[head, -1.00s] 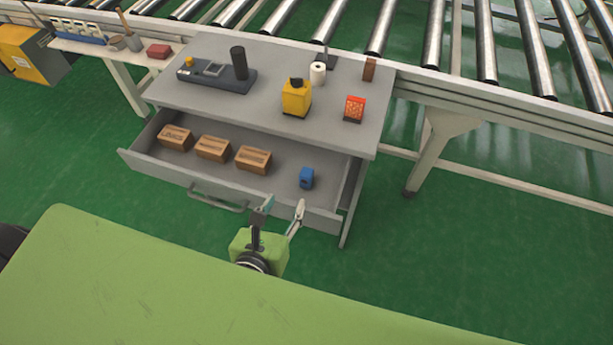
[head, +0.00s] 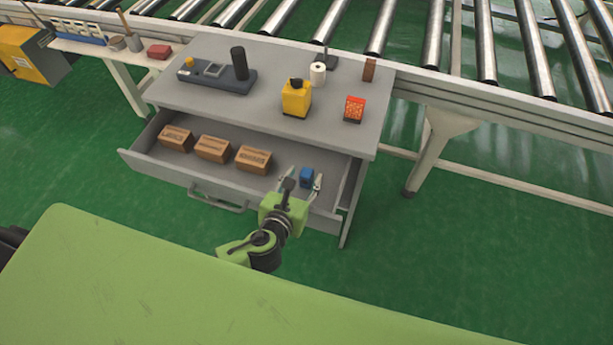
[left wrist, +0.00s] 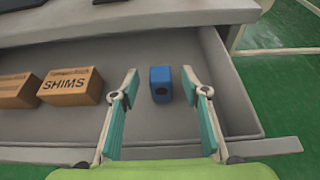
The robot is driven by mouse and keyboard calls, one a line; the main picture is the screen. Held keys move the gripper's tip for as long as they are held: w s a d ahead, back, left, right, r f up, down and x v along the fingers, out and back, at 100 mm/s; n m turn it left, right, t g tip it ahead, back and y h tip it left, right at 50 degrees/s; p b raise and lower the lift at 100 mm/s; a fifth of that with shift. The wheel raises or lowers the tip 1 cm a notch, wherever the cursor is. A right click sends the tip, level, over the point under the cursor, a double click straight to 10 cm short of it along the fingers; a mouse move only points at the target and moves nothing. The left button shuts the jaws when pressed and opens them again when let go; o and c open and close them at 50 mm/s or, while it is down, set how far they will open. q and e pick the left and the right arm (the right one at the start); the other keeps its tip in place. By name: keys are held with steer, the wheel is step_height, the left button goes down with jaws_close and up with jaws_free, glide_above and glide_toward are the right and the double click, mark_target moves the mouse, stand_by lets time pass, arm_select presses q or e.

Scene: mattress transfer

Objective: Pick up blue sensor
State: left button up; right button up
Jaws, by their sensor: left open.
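The blue sensor (head: 306,177) is a small blue block with a dark round spot on its front. It sits in the right part of the open drawer (head: 333,193). My right gripper is in neither view.
Several brown boxes, one marked SHIMS (left wrist: 70,86), lie left of the sensor in the drawer. The grey tabletop (head: 200,103) overhangs the back of the drawer. A yellow container (head: 296,100) and a red-orange box (head: 354,109) stand on it. A roller conveyor (head: 480,40) runs behind.

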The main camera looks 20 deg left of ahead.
arm_select(q)
steer(key=shift+x, duration=0.85)
steer(key=shift+s, duration=0.1)
jaws_close()
